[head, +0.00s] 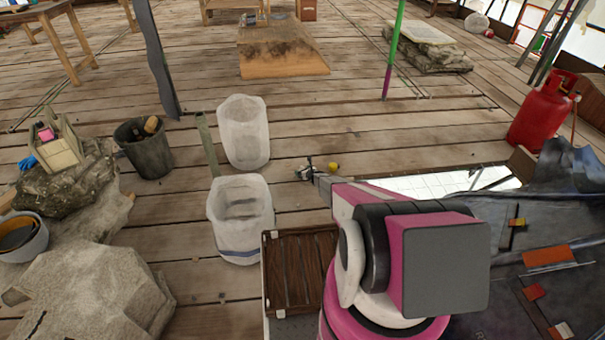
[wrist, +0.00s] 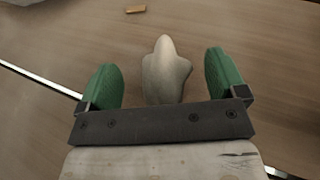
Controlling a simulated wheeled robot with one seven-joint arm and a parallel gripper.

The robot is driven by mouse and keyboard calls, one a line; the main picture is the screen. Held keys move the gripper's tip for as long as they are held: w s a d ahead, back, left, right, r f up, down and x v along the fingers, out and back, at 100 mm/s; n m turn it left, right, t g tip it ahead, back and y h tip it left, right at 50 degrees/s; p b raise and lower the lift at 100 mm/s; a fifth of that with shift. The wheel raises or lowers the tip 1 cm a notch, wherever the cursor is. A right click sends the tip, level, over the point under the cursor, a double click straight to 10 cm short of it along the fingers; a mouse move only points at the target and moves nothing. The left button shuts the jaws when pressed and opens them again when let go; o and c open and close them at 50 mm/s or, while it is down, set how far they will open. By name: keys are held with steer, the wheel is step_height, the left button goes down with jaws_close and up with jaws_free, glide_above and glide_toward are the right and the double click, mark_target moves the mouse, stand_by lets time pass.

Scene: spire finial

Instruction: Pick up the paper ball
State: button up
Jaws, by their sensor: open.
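A pale, lumpy object with a pointed top, which looks like the paper ball (wrist: 168,75), lies on a brown wooden surface in the wrist view. My gripper (wrist: 161,68) is open, with one green finger on each side of it. Clear gaps show between the ball and both fingers. The ball's near end is hidden behind the dark gripper bar. In the head view my pink and white arm covers much of the lower right, and I cannot make out the ball there.
A small orange-brown piece (wrist: 136,9) lies beyond the ball. In the head view, two whitish translucent containers (head: 244,132) and a dark bucket (head: 143,158) stand left of my arm. A red gas cylinder (head: 541,112) stands at right. Open plank floor lies beyond my arm.

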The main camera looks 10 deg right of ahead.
steer(key=c, duration=1)
